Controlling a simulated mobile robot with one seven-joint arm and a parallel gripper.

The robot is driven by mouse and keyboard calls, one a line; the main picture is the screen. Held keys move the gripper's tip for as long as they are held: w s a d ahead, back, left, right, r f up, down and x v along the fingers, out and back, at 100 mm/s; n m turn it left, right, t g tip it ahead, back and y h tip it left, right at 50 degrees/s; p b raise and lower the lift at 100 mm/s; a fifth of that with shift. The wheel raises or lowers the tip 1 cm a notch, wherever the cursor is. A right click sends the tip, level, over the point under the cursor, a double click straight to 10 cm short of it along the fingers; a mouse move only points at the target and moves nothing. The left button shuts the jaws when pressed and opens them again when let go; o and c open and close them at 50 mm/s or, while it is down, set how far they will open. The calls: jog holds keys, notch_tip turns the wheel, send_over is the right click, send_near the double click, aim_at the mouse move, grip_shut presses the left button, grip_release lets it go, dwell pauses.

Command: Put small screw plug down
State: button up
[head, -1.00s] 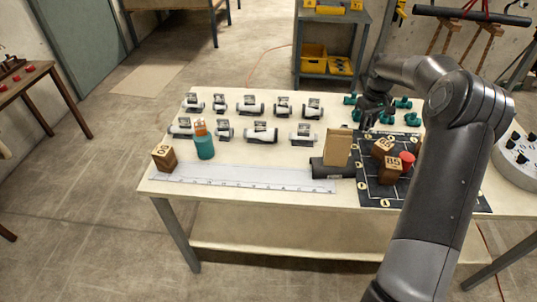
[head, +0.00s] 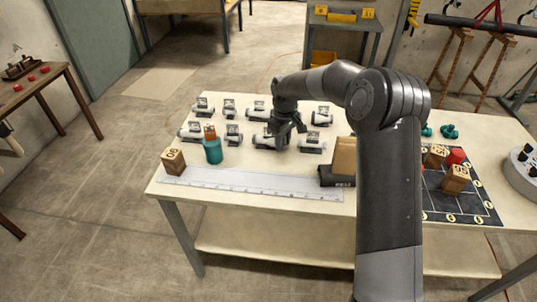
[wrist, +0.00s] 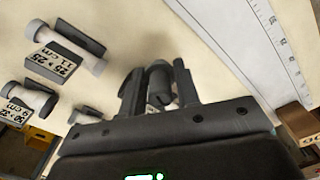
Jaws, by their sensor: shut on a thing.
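My gripper (head: 283,140) is over the table among the white pipe pieces, near the front row. In the wrist view my gripper (wrist: 160,90) is shut on a small, dark greyish cylindrical piece (wrist: 159,84), which I take to be the small screw plug. The fingers cover its sides. In the head view the plug is hidden by the gripper. I cannot tell whether the plug touches the table (head: 225,178).
Labelled pipe pieces (wrist: 68,50) lie close to the gripper. A long ruler (head: 250,184) runs along the front edge. A teal container (head: 212,151) and a wooden block (head: 173,161) stand left. A black board (head: 440,205) with blocks and teal fittings (head: 449,131) are right.

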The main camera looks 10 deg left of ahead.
send_over(269, 160)
notch_tip(269, 160, down, 3)
jog(key=shift+a+f, duration=0.1)
jog(key=shift+f, duration=1.95)
jog(key=shift+f, duration=0.1)
jog(key=o, duration=0.9)
jog(key=shift+o, duration=0.2)
